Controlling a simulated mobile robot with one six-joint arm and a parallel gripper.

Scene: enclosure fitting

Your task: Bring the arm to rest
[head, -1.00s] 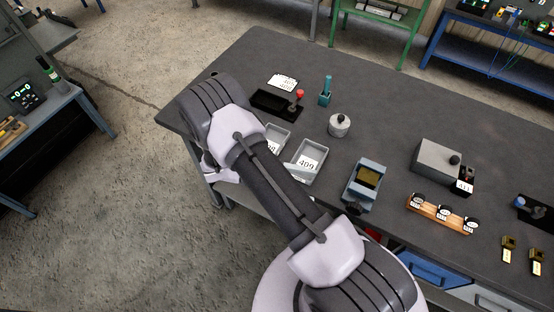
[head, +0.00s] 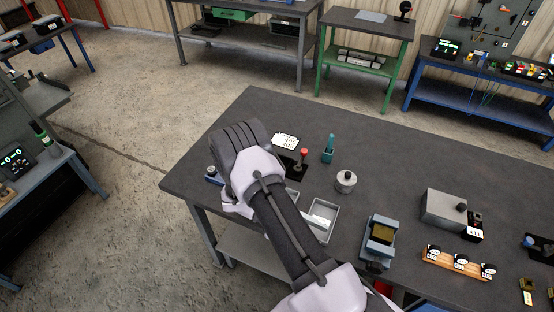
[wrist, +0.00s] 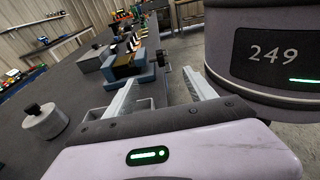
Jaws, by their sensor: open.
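In the wrist view my gripper (wrist: 160,88) has its two pale fingers spread wide, with nothing held between them. It is above the bench (wrist: 75,85). In the head view the gripper is mostly hidden behind my own bent arm, which reaches over the bench's left end (head: 215,150). A grey tray (head: 322,217) sits beside my arm and is partly hidden by it. It also shows beneath the fingers in the wrist view.
A blue-grey vise (head: 378,240) holding a yellowish block, a round metal weight (head: 346,182), a teal holder (head: 328,152), a grey box (head: 443,208) and an orange rack (head: 458,263) stand on the bench. A black tray is partly covered by my arm. The bench's back middle is clear.

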